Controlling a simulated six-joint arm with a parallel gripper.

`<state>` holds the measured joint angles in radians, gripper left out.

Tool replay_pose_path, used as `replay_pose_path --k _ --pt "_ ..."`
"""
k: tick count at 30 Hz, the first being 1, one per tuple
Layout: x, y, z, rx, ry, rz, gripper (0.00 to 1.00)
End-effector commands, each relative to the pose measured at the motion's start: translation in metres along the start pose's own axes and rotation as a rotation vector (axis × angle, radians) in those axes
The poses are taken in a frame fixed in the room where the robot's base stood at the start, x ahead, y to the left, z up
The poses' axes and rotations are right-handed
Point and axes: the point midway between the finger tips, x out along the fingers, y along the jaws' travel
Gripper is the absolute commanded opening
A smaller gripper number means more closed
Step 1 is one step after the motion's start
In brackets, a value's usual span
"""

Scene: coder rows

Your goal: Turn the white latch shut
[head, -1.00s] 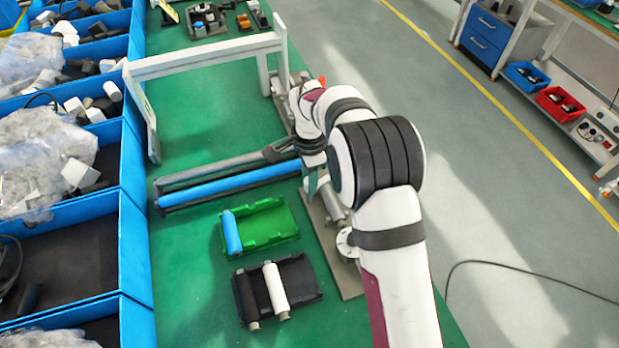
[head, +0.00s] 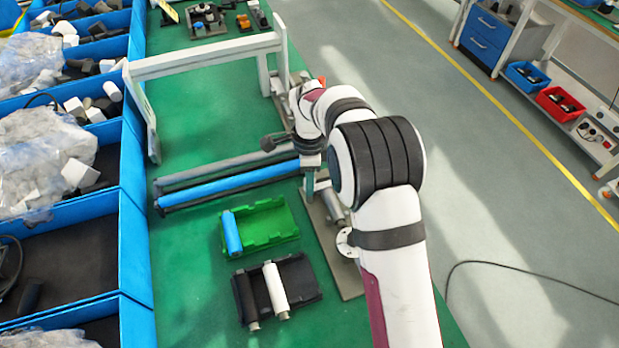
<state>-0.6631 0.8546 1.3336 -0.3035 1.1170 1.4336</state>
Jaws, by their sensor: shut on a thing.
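My gripper (head: 310,172) points down at the right end of the blue roller (head: 230,184), by the grey plate (head: 330,225) along the table's right side. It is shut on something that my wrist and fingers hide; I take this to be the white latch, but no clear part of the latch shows. A dark rod with a round knob (head: 268,143) sticks out to the left of my wrist; I cannot tell whether it is on my wrist or on the fixture. The blue roller lies beside a grey bar (head: 220,172).
A white frame (head: 205,55) stands behind the rollers. In front lie a green tray (head: 270,222) with a blue roll and a black tray (head: 300,275) with a white roll and a black roll. Blue bins (head: 135,250) line the left. The green table (head: 190,270) has free room.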

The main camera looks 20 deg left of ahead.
Motion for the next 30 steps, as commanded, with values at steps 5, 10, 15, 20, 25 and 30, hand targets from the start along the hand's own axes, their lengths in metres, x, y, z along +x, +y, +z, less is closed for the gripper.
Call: replay_pose_path --k 5,10,15,20,25,30 --pt "-0.001 0.0 0.0 0.002 0.0 -0.001 0.37" --pt "0.0 0.0 0.0 0.001 0.0 0.0 0.64" --pt "0.0 0.0 0.0 0.0 0.0 0.0 0.64" --pt "-0.005 -0.001 0.0 0.0 0.0 -0.002 0.64" --pt "-0.041 -0.001 0.0 0.0 -0.001 -0.006 0.64" --pt "-0.095 -0.001 0.0 0.001 -0.002 -0.005 0.64"
